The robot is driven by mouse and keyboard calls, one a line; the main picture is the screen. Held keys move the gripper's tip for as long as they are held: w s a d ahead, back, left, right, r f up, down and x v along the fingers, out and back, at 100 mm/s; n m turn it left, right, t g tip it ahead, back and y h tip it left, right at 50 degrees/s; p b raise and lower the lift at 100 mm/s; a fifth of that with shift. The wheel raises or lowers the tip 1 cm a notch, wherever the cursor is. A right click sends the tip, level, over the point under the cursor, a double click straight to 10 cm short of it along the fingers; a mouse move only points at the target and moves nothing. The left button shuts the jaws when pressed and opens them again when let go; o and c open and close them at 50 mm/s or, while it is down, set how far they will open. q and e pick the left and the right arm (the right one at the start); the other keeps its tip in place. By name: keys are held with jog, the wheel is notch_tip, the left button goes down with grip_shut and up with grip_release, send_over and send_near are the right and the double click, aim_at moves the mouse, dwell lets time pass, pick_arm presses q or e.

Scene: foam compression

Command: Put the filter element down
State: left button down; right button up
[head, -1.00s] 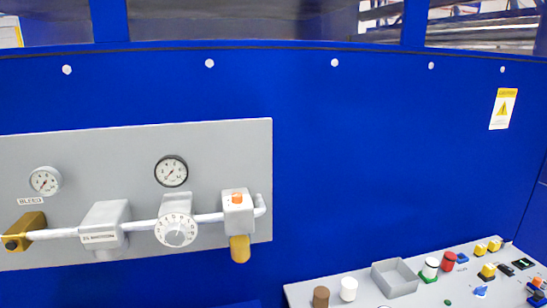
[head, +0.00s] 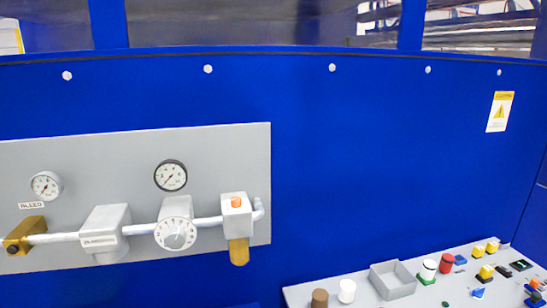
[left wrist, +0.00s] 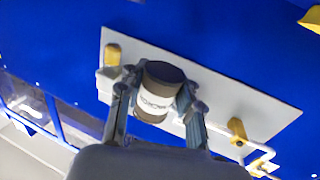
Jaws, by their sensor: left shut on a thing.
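The filter element is a short cylinder with a white, lettered body and a dark brown end (left wrist: 156,97), seen in the left wrist view. My left gripper (left wrist: 158,88) is shut on it, one finger on each side. The grey wall panel shows behind it, and I see no surface touching it. The head view shows neither gripper and not the held element. My right gripper is in neither view now.
A grey panel (head: 60,180) with two gauges, a dial (head: 175,234) and a pipe hangs on the blue wall. A pale bench (head: 440,296) at lower right bears a grey open box (head: 393,280), brown and white cylinders (head: 347,291) and several small coloured parts.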

pick_arm(q)
jog(key=s+d+r+y, duration=0.1)
jog(key=s+d+r, duration=0.2)
jog(key=r, duration=0.5)
jog(key=shift+s+r+n, duration=0.15)
jog(key=shift+s+n, duration=0.15)
jog(key=shift+d, duration=0.1)
